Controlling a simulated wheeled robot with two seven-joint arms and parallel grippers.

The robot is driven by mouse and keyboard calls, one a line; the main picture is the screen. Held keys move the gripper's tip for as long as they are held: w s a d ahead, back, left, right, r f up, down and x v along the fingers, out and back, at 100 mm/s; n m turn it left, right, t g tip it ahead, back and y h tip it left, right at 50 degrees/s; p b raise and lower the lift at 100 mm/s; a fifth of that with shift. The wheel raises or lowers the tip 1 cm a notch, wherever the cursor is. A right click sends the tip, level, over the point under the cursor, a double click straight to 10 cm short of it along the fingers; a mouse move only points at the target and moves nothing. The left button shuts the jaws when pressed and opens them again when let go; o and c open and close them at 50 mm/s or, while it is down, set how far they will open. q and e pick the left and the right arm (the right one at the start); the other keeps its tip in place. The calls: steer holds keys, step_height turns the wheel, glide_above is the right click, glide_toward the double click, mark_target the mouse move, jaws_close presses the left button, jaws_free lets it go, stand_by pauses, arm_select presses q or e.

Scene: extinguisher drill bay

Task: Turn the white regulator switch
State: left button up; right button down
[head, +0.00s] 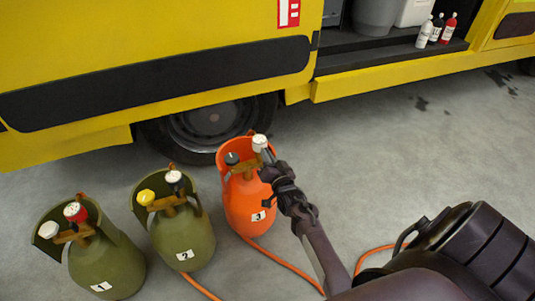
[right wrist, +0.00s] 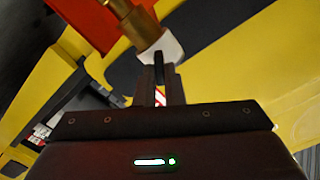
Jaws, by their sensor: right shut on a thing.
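The orange cylinder (head: 248,205), labelled 3, stands upright on the floor with a black knob (head: 232,158) and a white regulator switch (head: 259,142) on its brass valve. My right gripper (head: 267,157) reaches in from the lower right and is shut on the white switch. My left gripper is not in view.
Two green cylinders, 1 (head: 107,262) and 2 (head: 183,238), stand to the left, also with white knobs. An orange hose (head: 285,264) crosses the floor. A yellow truck (head: 150,50) stands behind, with small bottles (head: 436,30) on its step. Floor at right is mostly clear.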

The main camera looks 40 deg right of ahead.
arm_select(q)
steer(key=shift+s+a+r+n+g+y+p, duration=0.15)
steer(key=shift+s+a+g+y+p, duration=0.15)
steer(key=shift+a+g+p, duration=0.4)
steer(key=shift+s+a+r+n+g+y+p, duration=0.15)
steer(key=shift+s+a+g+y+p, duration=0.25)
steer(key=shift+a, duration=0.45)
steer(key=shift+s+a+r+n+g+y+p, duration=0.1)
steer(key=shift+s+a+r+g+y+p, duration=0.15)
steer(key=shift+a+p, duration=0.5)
arm_select(e)
steer(key=shift+f+m, duration=0.15)
steer(key=shift+m, duration=5.45)
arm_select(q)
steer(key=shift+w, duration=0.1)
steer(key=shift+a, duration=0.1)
arm_select(e)
steer(key=c, duration=1.5)
jaws_free()
